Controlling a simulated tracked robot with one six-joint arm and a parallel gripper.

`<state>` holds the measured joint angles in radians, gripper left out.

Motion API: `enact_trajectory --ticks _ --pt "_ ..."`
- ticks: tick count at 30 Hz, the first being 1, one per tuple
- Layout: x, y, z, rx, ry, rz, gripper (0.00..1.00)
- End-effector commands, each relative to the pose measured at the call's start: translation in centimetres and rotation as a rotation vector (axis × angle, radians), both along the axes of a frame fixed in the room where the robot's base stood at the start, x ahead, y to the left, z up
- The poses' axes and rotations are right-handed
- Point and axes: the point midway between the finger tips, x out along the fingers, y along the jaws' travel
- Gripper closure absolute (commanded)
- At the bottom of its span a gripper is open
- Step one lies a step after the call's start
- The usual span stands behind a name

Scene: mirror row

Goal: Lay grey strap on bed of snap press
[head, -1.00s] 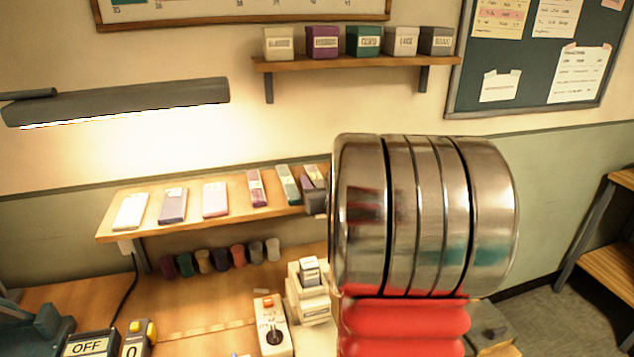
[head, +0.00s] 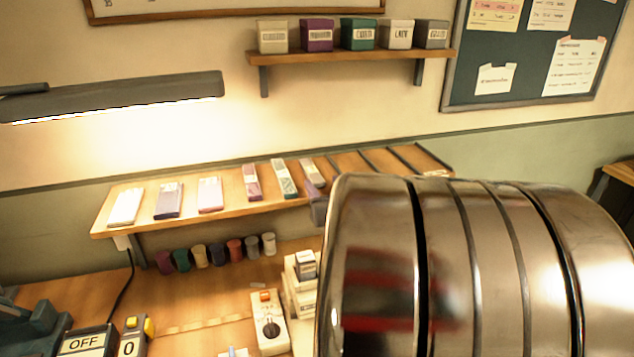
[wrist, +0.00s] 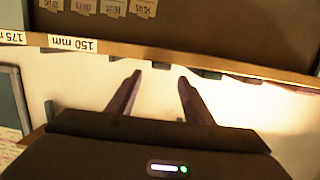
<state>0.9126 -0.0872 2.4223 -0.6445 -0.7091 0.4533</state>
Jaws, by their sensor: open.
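My gripper (wrist: 160,76) is open in the wrist view, its two dark fingers apart with nothing between them. The fingertips show just below a wooden shelf edge with a "150 mm" label (wrist: 73,44). Short dark ends (wrist: 250,79) stick out along that edge; I cannot tell if one is the grey strap. In the head view, strips lie on the sloped shelf (head: 101,228), including a greyish one (head: 312,173) beside my arm. My arm hides much of the right side. I cannot identify the snap press with certainty; a cream device (head: 303,290) stands partly hidden on the bench.
A control box with a knob (head: 269,323) and an OFF sign (head: 86,343) stand on the bench. Several coloured spools (head: 235,250) sit under the sloped shelf. A lamp (head: 120,98) hangs at left. Small boxes (head: 317,35) line the upper shelf. Bare bench shows at left.

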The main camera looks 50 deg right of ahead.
Motion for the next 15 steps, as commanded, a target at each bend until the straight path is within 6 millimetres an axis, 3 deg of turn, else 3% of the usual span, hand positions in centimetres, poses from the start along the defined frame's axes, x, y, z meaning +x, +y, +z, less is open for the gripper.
enact_trajectory --ticks 7,15 --pt "-2.2 1.2 0.4 -0.002 0.000 -0.001 0.54" --pt "-2.8 1.6 0.5 -0.001 0.000 0.001 0.54"
